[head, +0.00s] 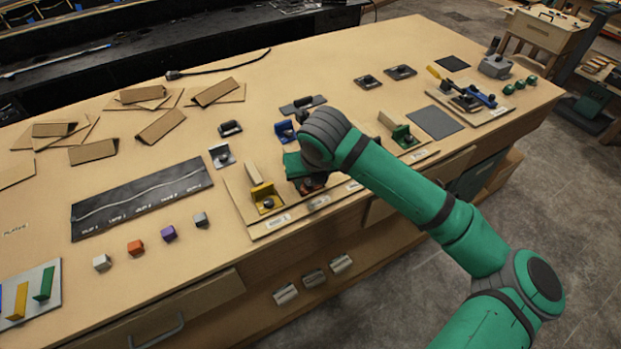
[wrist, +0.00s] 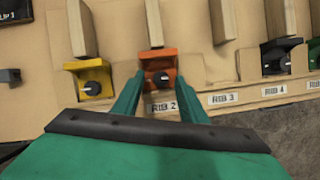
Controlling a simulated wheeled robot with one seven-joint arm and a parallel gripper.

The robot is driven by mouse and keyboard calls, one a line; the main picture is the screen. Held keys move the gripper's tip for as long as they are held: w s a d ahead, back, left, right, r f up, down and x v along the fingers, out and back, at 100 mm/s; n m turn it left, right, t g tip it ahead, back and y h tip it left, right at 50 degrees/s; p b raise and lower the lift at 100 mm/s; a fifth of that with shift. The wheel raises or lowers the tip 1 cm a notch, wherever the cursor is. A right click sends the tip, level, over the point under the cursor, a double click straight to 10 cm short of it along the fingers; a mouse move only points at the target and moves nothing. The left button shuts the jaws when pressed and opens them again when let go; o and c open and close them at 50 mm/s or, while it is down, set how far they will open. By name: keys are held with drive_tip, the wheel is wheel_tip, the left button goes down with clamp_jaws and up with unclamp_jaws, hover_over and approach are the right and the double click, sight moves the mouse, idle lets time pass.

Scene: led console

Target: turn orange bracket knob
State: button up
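The orange bracket (wrist: 158,61) stands against a wooden rib above the label "RIB 2" in the wrist view, with a round black knob (wrist: 161,79) on its front. My gripper (wrist: 160,84) is open, its two green fingers apart on either side of the knob. The knob sits between the fingertips, with gaps to both. Whether a finger touches the bracket's sides I cannot tell. In the head view my gripper (head: 308,182) is over the front of the rib board, and my wrist hides most of the orange bracket (head: 316,181).
A yellow bracket (head: 266,197) stands left of the gripper. A green bracket (head: 404,136) stands to the right, and a black bracket (wrist: 280,57) shows in the wrist view. A blue bracket (head: 285,131) is behind. The table's front edge is close below.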

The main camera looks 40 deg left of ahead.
drive_tip(key=shift+c, duration=0.4)
drive_tip(key=shift+w, duration=0.1)
clamp_jaws()
